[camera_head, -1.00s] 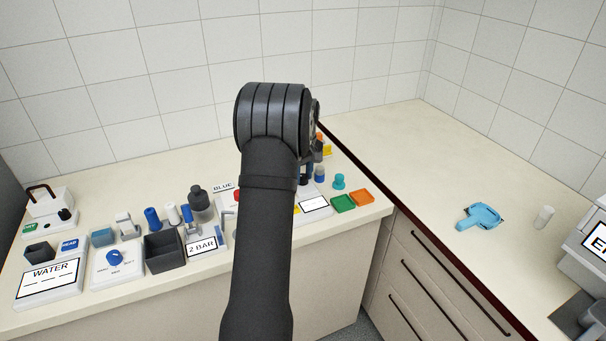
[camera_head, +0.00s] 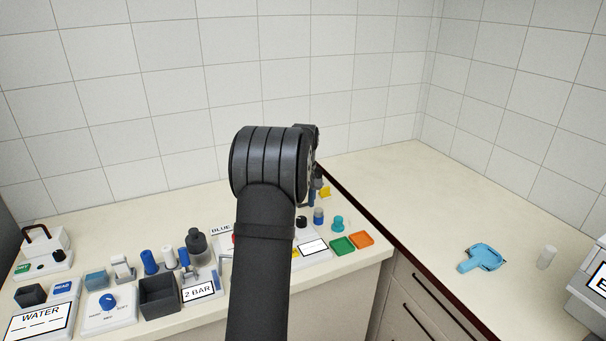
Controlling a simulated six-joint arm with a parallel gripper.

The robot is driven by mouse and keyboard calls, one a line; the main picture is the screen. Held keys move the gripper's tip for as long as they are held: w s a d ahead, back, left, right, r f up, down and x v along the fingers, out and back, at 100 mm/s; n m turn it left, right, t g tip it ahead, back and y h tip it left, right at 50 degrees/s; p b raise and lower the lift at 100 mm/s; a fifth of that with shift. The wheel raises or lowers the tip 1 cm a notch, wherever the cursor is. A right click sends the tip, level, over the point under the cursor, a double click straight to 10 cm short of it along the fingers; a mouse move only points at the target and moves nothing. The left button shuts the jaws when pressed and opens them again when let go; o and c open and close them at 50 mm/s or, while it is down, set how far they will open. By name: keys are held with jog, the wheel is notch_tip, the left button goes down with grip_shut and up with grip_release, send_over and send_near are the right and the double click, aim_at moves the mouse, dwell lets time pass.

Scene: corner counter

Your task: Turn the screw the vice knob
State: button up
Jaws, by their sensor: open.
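No vice knob can be told for certain in the head view; part of the counter is hidden behind my arm. A blue knob (camera_head: 108,301) sits on a white labelled panel (camera_head: 125,324) at the left. Small blue-topped parts (camera_head: 184,257) stand behind the "2 BAR" sign (camera_head: 198,292), with a grey bent piece (camera_head: 226,257) beside them; I cannot tell if any is the vice. My arm rises through the middle of the view, and my gripper is hidden behind its wrist. Its contact with anything cannot be seen.
A dark open box (camera_head: 160,295), a dark bottle (camera_head: 196,243) and a "WATER" sign (camera_head: 38,323) crowd the left counter. Green (camera_head: 343,246) and orange (camera_head: 361,240) trays lie right of my arm. The right counter holds a light-blue object (camera_head: 483,258), with free room behind it.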

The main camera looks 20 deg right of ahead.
notch_tip(320, 180, up, 12)
jog(key=shift+d+r, duration=0.2)
jog(key=shift+r, duration=0.05)
jog(key=shift+f, duration=0.1)
dwell(0.4)
jog(key=f, duration=1.7)
jog(key=shift+a+f, duration=0.15)
jog(key=shift+a, duration=0.15)
jog(key=shift+s+f, duration=0.1)
jog(key=m, duration=0.8)
jog(key=shift+m, duration=0.3)
jog(key=m, duration=0.4)
jog(key=shift+m, duration=2.2)
